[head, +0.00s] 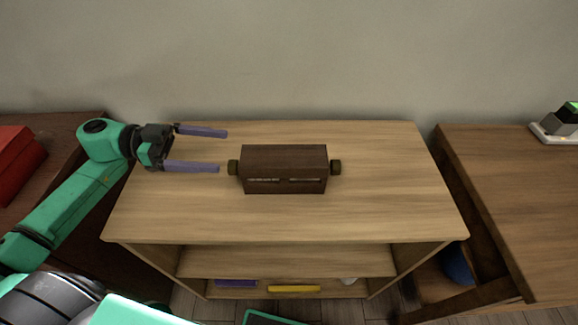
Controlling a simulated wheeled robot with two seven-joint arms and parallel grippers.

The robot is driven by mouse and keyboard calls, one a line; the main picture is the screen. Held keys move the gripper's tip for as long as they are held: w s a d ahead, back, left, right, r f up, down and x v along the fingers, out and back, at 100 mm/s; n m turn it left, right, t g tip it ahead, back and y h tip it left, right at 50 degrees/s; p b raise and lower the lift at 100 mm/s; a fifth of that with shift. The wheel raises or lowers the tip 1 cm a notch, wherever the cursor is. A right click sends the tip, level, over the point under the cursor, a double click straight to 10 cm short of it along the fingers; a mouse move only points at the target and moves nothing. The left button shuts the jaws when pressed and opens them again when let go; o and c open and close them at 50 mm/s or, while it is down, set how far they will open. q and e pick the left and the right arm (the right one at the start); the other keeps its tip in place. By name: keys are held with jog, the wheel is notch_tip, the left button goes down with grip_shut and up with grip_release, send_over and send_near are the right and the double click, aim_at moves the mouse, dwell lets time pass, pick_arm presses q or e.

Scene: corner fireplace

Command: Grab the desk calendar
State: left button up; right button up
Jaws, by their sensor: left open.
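The desk calendar (285,163) looks like a dark brown wooden block with a round knob at each end and narrow slots on its front face. It stands near the middle of a light wooden shelf top (380,210) in the head view. My left gripper (223,151) comes in from the left above the shelf top, its two purple fingers spread apart and pointing right. Nothing is between the fingers. Their tips are just left of the calendar's left knob, with a small gap in the picture. My right gripper is not in view.
A red object (17,160) is on a dark surface at the left. A brown wooden table (515,190) stands at the right, with a small white-based object (557,124) on it. The shelf's lower levels hold purple and yellow items. The shelf top around the calendar is clear.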

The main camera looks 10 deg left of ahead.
aim_at(273, 156)
pick_arm(q)
jog(key=x, duration=1.3)
jog(key=shift+s+d+r, duration=0.1)
jog(key=shift+d, duration=0.2)
jog(key=shift+a, duration=0.1)
jog(key=c, duration=1.6)
